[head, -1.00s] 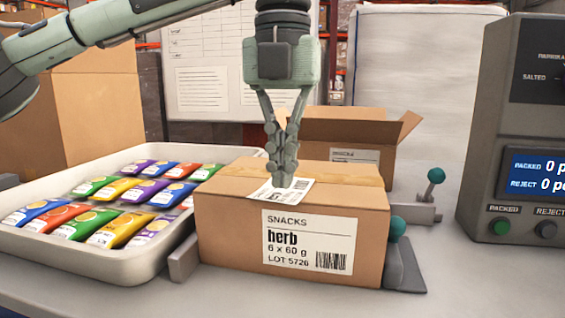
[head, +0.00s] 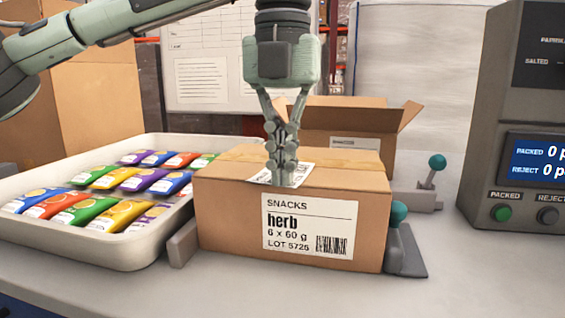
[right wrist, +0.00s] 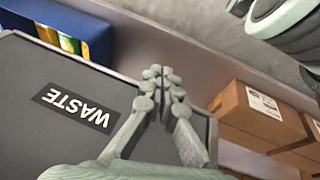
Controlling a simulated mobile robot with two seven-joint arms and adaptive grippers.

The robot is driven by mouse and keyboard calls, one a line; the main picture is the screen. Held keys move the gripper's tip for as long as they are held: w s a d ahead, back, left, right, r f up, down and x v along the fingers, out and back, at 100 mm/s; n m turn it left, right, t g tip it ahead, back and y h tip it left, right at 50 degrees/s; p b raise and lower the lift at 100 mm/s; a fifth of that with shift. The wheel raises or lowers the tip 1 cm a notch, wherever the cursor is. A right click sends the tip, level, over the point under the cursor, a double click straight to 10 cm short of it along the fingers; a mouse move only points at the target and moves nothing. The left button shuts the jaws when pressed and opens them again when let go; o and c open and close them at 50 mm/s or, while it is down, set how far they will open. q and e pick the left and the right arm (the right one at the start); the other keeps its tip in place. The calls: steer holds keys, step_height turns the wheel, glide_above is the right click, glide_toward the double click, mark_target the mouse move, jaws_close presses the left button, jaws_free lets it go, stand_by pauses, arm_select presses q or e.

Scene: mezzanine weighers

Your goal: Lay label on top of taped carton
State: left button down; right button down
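The closed carton (head: 225,213), marked "SNACKS herb", stands on the counter in the middle of the head view, with tape (head: 345,166) across its top. A white printed label (head: 303,171) lies on the carton's top, looking flat, partly hidden by my left gripper (head: 282,183). This gripper points down with its fingers together, the tips over the label's near part by the carton's front edge. I cannot tell whether the tips pinch or only touch it. My right gripper (right wrist: 166,72) is shut and empty in the right wrist view, over a grey surface marked "WASTE".
A white tray (head: 120,254) of colourful snack packs stands left of the carton. An open carton (head: 395,150) stands behind. A control box (head: 480,180) and a teal-knobbed lever (head: 437,162) are at right. A blue bin (right wrist: 75,20) and more cartons (right wrist: 250,118) show in the right wrist view.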

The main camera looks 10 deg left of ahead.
arm_select(q)
steer(key=c, duration=2.2)
jaws_free()
steer(key=o, duration=0.6)
steer(key=shift+f, duration=0.1)
steer(key=shift+c, duration=0.2)
